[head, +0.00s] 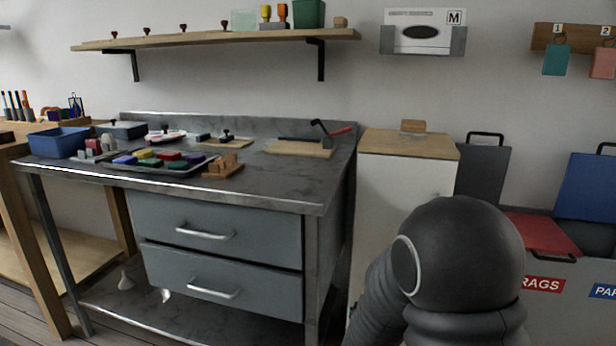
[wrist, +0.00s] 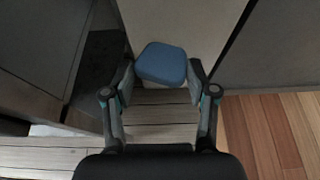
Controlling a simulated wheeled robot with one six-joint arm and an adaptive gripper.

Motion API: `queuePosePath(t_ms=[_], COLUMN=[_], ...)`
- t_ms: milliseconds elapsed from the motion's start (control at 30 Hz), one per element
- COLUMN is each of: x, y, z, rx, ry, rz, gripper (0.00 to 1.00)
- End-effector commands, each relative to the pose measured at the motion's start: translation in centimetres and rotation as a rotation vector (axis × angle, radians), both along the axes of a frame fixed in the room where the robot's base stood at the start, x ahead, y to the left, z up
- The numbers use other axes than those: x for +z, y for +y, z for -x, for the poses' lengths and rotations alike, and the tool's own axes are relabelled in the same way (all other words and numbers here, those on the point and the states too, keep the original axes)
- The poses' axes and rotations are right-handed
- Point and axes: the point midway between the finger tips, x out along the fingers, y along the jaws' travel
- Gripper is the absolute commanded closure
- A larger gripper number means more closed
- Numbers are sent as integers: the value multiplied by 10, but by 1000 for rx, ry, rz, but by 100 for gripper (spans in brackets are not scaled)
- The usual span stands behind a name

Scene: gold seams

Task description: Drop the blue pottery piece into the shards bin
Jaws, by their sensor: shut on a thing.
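The blue pottery piece (wrist: 162,62) is a rounded block between the fingertips of my gripper (wrist: 161,77) in the wrist view. The fingers are shut on it and it is held over a narrow strip of plank floor, in front of a pale panel. In the head view my dark arm hides part of the right side, and neither my gripper nor the piece shows. No bin with a shards label can be read. A red RAGS label (head: 543,284) and a partly cut-off blue label (head: 603,291) show on a grey bin front.
A steel workbench (head: 265,190) with drawers and small items stands left. A white cabinet (head: 400,205) with a wooden top is beside it. Floor (wrist: 275,130) is clear at lower right in the wrist view.

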Motion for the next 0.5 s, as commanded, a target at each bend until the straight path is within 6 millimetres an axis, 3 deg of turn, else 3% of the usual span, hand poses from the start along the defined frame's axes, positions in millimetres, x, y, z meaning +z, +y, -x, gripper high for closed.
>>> queuePosePath(t_ms=[33, 100, 500], x=[22, 28, 35], y=[-1, -1, -2], z=[-2, -2, -2], rx=[-3, -3, -5], ry=[-9, -9, -8], rz=[0, 0, 0], gripper=[78, 78, 78])
